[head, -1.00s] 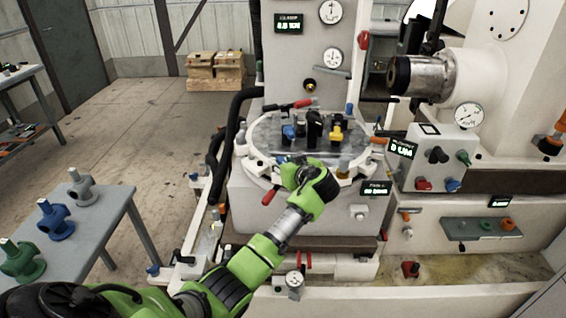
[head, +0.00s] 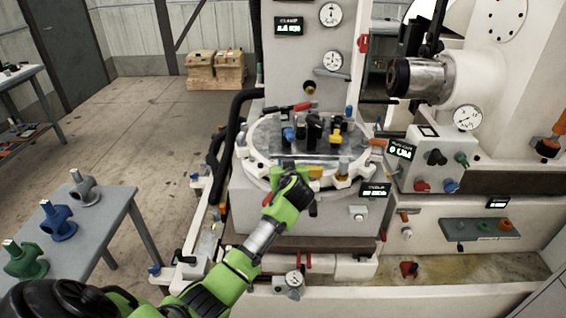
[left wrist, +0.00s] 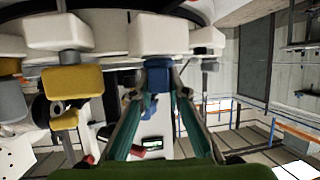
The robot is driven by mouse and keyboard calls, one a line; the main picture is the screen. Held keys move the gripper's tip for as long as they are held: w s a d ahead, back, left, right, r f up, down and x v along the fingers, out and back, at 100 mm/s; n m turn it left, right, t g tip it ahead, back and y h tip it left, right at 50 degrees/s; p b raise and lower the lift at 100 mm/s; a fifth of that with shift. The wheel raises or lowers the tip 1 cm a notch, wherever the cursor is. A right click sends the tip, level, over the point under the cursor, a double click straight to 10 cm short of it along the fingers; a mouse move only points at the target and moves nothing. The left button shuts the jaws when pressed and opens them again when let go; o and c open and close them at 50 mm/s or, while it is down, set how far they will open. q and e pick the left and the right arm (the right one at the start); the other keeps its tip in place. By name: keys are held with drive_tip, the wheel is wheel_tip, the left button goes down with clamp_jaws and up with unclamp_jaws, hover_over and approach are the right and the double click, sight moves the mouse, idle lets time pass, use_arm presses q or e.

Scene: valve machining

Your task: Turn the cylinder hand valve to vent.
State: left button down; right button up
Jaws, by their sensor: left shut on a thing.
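My left gripper (head: 291,180) is at the front edge of the round fixture (head: 262,140), its fingers pointing away from the head camera. In the left wrist view, the two fingers of my left gripper (left wrist: 158,72) are shut on a small blue piece (left wrist: 159,77), just below a white block of the fixture. In the head view that piece is hidden behind the hand. I cannot tell from its look whether it is the hand valve's handle, nor read its position. A yellow piece (head: 316,172) sits just right of the hand; yellow parts (left wrist: 74,81) also show in the wrist view. My right gripper is not in view.
Blue, black and yellow clamps stand on the fixture plate. A control box (head: 428,160) with knobs is at right, beside the spindle (head: 420,76). Black hoses (head: 228,135) run at the fixture's left. A grey table (head: 105,215) with several valve bodies stands at left.

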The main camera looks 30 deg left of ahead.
use_arm(q)
drive_tip(key=m+t+h+p, duration=0.2)
drive_tip(key=m+h+p, duration=0.1)
drive_tip(key=shift+a+r, duration=0.2)
drive_tip(key=shift+r, duration=0.1)
drive_tip(key=shift+f+m+t+h+p, duration=0.2)
drive_tip(key=shift+m+t+h+p, duration=0.4)
drive_tip(key=shift+m+h+p, duration=0.8)
drive_tip(key=shift+d, duration=0.1)
drive_tip(key=c, duration=2)
unclamp_jaws()
drive_tip(key=shift+f, duration=0.1)
drive_tip(key=shift+o, duration=0.2)
drive_tip(key=v, duration=1.2)
drive_tip(key=shift+a, duration=0.2)
